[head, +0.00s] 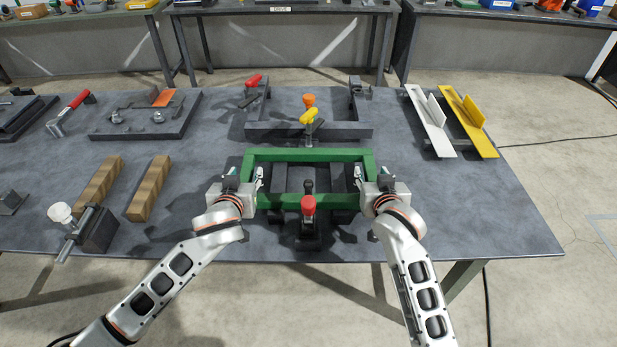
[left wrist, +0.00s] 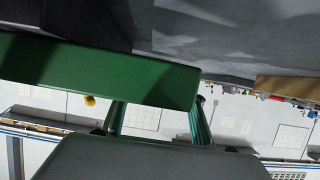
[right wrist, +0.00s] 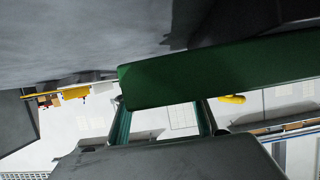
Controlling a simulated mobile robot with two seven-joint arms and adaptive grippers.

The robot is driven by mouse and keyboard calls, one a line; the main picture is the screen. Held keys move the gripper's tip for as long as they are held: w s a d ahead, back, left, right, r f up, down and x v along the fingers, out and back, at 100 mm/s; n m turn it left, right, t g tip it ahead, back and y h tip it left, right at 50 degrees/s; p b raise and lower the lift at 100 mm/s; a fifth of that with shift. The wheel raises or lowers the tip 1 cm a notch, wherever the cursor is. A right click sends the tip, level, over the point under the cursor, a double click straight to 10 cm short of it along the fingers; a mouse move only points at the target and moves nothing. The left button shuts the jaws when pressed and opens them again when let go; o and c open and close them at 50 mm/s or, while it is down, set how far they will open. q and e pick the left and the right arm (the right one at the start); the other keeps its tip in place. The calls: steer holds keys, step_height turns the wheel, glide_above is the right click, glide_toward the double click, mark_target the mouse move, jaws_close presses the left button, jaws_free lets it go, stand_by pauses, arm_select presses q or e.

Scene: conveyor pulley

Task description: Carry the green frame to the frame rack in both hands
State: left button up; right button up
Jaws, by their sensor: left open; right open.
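The green frame (head: 310,155) is a rectangle of thick bars at the front middle of the table, around a dark grey fixture with a red-knobbed clamp. My left gripper (head: 246,180) is open at the frame's left side, with a finger on either side of that bar. My right gripper (head: 370,178) is open at the right side in the same way. In the left wrist view a green bar (left wrist: 100,75) crosses in front of the fingers; the right wrist view shows one too (right wrist: 220,75). Contact cannot be told. I cannot identify the frame rack for certain.
The red-knobbed clamp (head: 308,205) stands at the frame's front bar. Behind is a dark fixture with an orange and yellow knob (head: 309,117). Wooden blocks (head: 148,190) lie left; white and yellow angle pieces (head: 468,122) lie right. The table's right front is clear.

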arm_select(q)
jaws_close()
arm_select(e)
jaws_close()
arm_select(q)
steer(key=shift+w+r, duration=0.15)
steer(key=shift+r, duration=0.1)
arm_select(e)
steer(key=shift+w+r, duration=0.15)
steer(key=shift+r, duration=0.05)
arm_select(q)
steer(key=shift+r, duration=0.1)
arm_select(e)
steer(key=shift+r, duration=0.15)
